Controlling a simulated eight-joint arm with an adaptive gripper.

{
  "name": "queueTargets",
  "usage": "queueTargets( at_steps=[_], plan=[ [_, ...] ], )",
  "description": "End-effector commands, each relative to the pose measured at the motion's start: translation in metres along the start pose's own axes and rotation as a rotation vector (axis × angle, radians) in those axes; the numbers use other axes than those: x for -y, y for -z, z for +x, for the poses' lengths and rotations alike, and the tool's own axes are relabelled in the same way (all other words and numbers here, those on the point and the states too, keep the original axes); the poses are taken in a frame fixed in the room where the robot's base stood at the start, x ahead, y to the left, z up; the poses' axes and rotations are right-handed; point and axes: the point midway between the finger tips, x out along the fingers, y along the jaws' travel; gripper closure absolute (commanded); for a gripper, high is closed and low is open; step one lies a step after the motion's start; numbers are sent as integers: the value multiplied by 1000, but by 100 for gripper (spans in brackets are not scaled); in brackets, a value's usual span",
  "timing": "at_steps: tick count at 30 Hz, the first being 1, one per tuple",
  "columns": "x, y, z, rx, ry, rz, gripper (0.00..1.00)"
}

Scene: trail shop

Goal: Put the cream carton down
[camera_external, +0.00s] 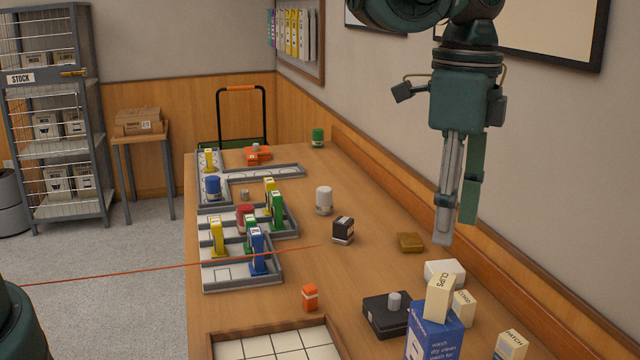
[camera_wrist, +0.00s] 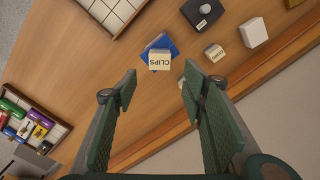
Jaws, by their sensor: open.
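A cream carton marked CLIPS (camera_external: 439,298) rests on top of a blue box with white print (camera_external: 435,335) at the table's near right. In the wrist view the cream CLIPS carton (camera_wrist: 159,60) lies just beyond the fingertips, with the blue box (camera_wrist: 174,46) showing under it. My gripper (camera_external: 456,225) is open and empty, raised above the table, higher than the carton and apart from it. In the wrist view my gripper (camera_wrist: 160,84) has its two fingers spread wide with nothing between them.
Smaller cream cartons (camera_external: 464,308) (camera_external: 510,346), a white box (camera_external: 445,272) and a black block with a grey knob (camera_external: 386,314) crowd around the blue box. A tiled tray (camera_external: 225,345) is at the near left. Grey trays (camera_external: 212,283) hold coloured items farther back.

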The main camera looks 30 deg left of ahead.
Motion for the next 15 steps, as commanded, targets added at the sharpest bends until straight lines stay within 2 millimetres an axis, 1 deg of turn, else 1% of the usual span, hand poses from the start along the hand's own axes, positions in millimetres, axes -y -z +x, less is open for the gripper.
queueTargets(
  at_steps=[5,8,11,15],
  plan=[
    [4,-12,-8,-8,8,-31,58],
    [10,-27,-16,-18,18,-69,58],
    [16,-46,-28,-33,32,-120,58],
    [24,-78,-47,-57,56,-207,58]
  ],
)
